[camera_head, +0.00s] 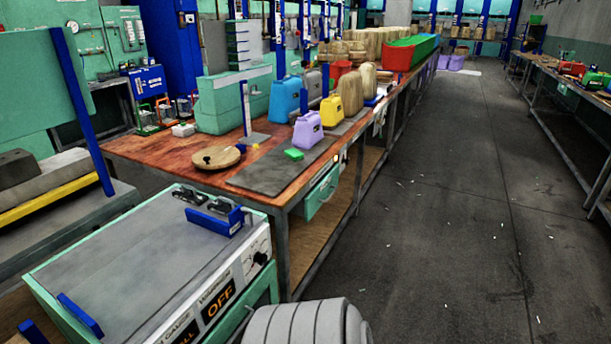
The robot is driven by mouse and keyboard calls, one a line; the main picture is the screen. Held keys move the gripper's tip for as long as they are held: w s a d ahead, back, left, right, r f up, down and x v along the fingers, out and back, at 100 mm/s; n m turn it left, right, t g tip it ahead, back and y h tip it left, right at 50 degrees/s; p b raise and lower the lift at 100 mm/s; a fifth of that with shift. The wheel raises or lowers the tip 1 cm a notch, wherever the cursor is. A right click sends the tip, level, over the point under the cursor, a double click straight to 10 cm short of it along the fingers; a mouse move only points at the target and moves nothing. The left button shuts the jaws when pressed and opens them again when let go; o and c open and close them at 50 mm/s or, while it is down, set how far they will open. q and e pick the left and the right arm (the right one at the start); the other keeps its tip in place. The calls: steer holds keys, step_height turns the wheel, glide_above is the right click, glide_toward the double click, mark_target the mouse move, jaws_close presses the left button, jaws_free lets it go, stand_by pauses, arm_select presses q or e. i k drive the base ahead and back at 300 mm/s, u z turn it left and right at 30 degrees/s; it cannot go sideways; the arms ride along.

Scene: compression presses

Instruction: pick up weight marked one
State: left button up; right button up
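Several handled, jug-shaped blocks that look like weights stand on the wooden bench. A purple one (308,131) is nearest, at the front edge of the group. A yellow one (331,111) stands just behind it to the right. A blue one (284,100) stands to the left, with a grey one (312,87) behind. Small dark marks show on the purple and yellow ones but are too small to read, so I cannot tell which is marked one. Neither of my grippers is in view.
The wooden bench (140,149) also holds a dark mat (262,178), a round wooden disc (217,158) and a small green block (294,154). A grey-topped machine (130,265) stands in front. The aisle floor (450,220) at right is mostly clear, with small white scraps.

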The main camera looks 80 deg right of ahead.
mark_target(223, 207)
steer(key=z, duration=2.5)
